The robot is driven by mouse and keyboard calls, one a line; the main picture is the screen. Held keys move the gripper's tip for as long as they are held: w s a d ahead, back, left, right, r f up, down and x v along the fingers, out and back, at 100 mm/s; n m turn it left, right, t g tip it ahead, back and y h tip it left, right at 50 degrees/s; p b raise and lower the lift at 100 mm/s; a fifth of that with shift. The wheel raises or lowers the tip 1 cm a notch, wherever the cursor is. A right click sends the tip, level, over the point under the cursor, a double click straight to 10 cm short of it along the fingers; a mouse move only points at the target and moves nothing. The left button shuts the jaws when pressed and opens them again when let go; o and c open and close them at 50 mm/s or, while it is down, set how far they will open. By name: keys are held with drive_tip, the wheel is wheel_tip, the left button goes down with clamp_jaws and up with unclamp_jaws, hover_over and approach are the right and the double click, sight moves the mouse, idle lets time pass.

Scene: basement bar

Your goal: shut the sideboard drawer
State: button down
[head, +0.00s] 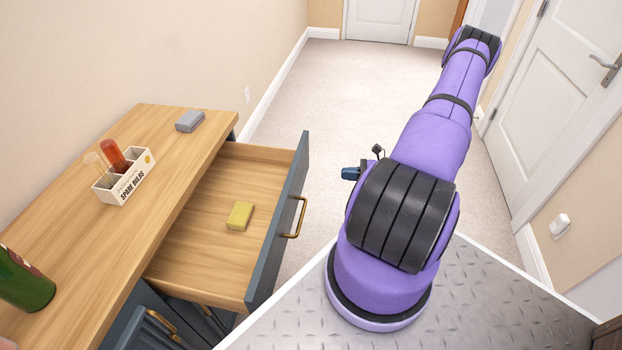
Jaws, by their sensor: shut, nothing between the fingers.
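The sideboard (185,193) stands along the left wall with a light wood top and dark blue-grey body. Its drawer (200,255) is pulled far out to the right, with a blue-grey front panel (281,220) and a brass handle (297,218). A yellow block (240,216) lies in the drawer. My gripper (350,173) shows only in part, as a small dark piece past my purple arm. It is shut and empty, to the right of the drawer front and apart from it. My arm hides the rest of it.
Carpet (330,100) is clear beyond the drawer. A white door (550,110) stands at right.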

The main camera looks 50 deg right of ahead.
sight(302, 174)
drive_tip(key=shift+m+t+h, duration=0.5)
drive_tip(key=shift+m+t, duration=0.1)
drive_tip(key=shift+m, duration=0.2)
drive_tip(key=x, duration=0.4)
drive_tip(key=f+x, duration=0.1)
drive_tip(key=x, duration=0.3)
drive_tip(key=f+x, duration=0.1)
drive_tip(key=x, duration=0.3)
drive_tip(key=shift+w+a+f, duration=0.1)
drive_tip(key=shift+a+f, duration=0.05)
drive_tip(key=shift+a, duration=0.4)
drive_tip(key=x, duration=2.6)
drive_tip(key=shift+w+a, duration=0.15)
drive_tip(key=shift+w, duration=0.05)
drive_tip(key=shift+w+a, duration=0.15)
drive_tip(key=shift+w, duration=0.1)
drive_tip(key=shift+r, duration=0.3)
